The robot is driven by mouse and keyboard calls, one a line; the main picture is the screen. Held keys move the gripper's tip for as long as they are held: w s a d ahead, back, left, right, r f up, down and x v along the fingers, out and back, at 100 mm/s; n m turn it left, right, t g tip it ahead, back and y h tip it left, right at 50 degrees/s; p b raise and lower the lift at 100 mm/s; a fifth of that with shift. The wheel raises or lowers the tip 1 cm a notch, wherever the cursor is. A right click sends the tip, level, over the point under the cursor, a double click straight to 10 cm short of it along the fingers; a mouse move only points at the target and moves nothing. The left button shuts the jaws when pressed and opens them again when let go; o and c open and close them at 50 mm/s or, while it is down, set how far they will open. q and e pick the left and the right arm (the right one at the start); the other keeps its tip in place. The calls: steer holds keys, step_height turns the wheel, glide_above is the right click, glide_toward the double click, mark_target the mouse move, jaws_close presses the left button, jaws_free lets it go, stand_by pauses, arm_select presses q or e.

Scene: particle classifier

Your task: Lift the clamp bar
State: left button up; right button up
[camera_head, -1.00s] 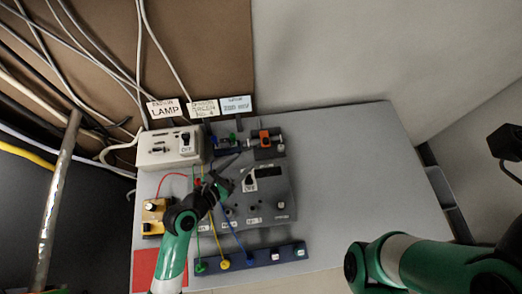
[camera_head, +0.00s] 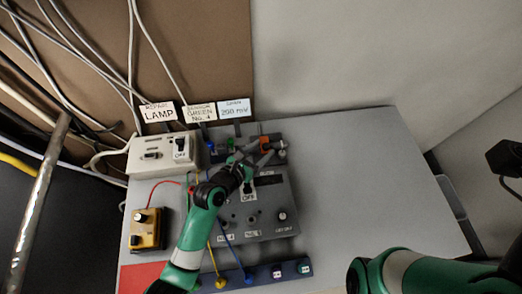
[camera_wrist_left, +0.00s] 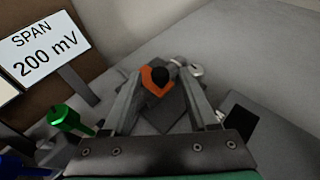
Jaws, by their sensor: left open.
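The clamp bar is not clearly set apart; I see an orange clamp piece (camera_head: 265,143) with a dark knob and grey metal parts beside it at the back of the panel. In the left wrist view, the orange piece (camera_wrist_left: 149,84) and its black knob (camera_wrist_left: 161,77) show between my fingers, with a light round end (camera_wrist_left: 194,70) at the right finger's tip. My left gripper (camera_head: 262,151) is open around this piece; contact cannot be told. My right arm (camera_head: 405,270) shows at lower right, its gripper out of view.
A white switch box (camera_head: 150,157), a yellow box (camera_head: 147,230) and a dark control panel (camera_head: 265,222) surround my left arm. Label cards, including a 200 mV card (camera_head: 234,109), stand behind. Wires cross the panel front. The grey table (camera_head: 370,190) is clear at right.

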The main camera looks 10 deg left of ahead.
arm_select(q)
jaws_close()
stand_by(1.4)
